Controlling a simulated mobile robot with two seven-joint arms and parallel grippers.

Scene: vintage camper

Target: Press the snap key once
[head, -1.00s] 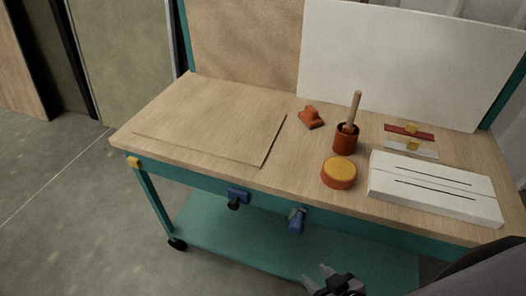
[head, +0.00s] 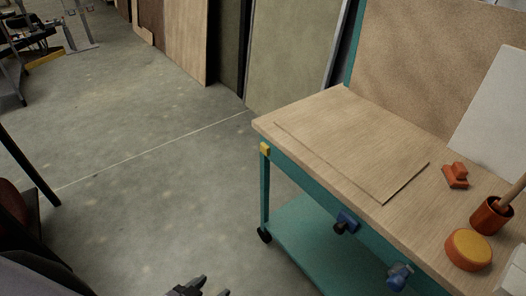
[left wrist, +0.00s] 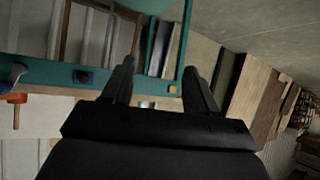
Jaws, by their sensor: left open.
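No part is clearly marked as the snap key, and I cannot tell which one it is. On the bench are a round orange button-like piece with a yellow top (head: 468,249) and a small orange-red stepped block (head: 455,175). My left gripper (head: 212,289) shows at the bottom edge of the head view, away from the bench top and to its left. In the left wrist view its two fingers (left wrist: 160,82) are apart with nothing between them. My right gripper is not in view.
The wooden bench top (head: 310,115) has a thin flat board (head: 350,155) on it. A red-brown cup (head: 492,214) with a stick stands at right. A white panel (head: 495,120) stands behind. The floor at left is mostly clear.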

